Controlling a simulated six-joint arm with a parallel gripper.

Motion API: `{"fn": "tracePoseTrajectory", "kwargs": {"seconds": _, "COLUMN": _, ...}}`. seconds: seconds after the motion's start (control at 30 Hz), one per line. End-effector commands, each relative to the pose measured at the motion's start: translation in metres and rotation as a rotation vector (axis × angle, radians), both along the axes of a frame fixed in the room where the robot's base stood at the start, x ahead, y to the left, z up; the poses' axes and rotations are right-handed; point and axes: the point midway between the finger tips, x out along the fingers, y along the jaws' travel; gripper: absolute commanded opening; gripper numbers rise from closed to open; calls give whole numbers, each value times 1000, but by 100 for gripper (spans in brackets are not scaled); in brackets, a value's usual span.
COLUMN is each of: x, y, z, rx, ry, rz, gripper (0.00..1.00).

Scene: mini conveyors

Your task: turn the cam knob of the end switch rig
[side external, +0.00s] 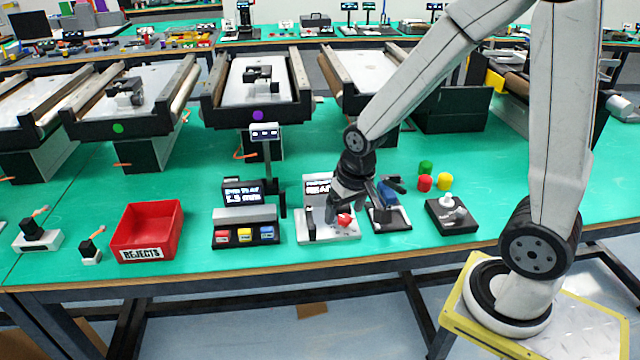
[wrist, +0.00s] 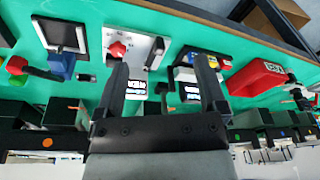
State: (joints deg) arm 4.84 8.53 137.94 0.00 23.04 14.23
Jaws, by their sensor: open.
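The white-based rig (side external: 327,229) with a red knob (side external: 344,220) appears to be the end switch rig; no readable label confirms it. A small display stands at its back. In the wrist view the red knob (wrist: 117,49) sits on the pale plate (wrist: 139,40), beside a black upright part (wrist: 155,53). My gripper (side external: 354,205) is above this rig and partly covers it in the side view. In the wrist view my gripper (wrist: 162,62) is open and empty. Its left finger is just below the knob in the picture; contact cannot be told.
A black-based device with a blue part (side external: 388,192) stands close on the right, then a joystick box (side external: 448,214). Red (side external: 425,183), yellow (side external: 445,181) and green cylinders are behind. A button panel (side external: 246,232) and red rejects bin (side external: 147,231) are left. Conveyors line the back.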

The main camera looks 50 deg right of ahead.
Motion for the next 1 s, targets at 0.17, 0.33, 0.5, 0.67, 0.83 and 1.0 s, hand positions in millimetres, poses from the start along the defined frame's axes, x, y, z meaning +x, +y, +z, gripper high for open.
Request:
{"fn": "tracePoseTrajectory", "kwargs": {"seconds": 0.17, "x": 31, "y": -31, "z": -15, "rx": 40, "ry": 43, "rz": -298, "gripper": 91}}
{"fn": "tracePoseTrajectory", "kwargs": {"seconds": 0.33, "x": 55, "y": -64, "z": -33, "rx": 73, "ry": 79, "rz": -587, "gripper": 91}}
{"fn": "tracePoseTrajectory", "kwargs": {"seconds": 0.5, "x": 74, "y": -100, "z": -55, "rx": 100, "ry": 113, "rz": -870, "gripper": 91}}
{"fn": "tracePoseTrajectory", "kwargs": {"seconds": 0.67, "x": 84, "y": -127, "z": -74, "rx": 117, "ry": 136, "rz": -1087, "gripper": 91}}
{"fn": "tracePoseTrajectory", "kwargs": {"seconds": 0.83, "x": 88, "y": -142, "z": -84, "rx": 125, "ry": 147, "rz": -1210, "gripper": 91}}
{"fn": "tracePoseTrajectory", "kwargs": {"seconds": 1.0, "x": 89, "y": -145, "z": -86, "rx": 126, "ry": 150, "rz": -1238, "gripper": 91}}
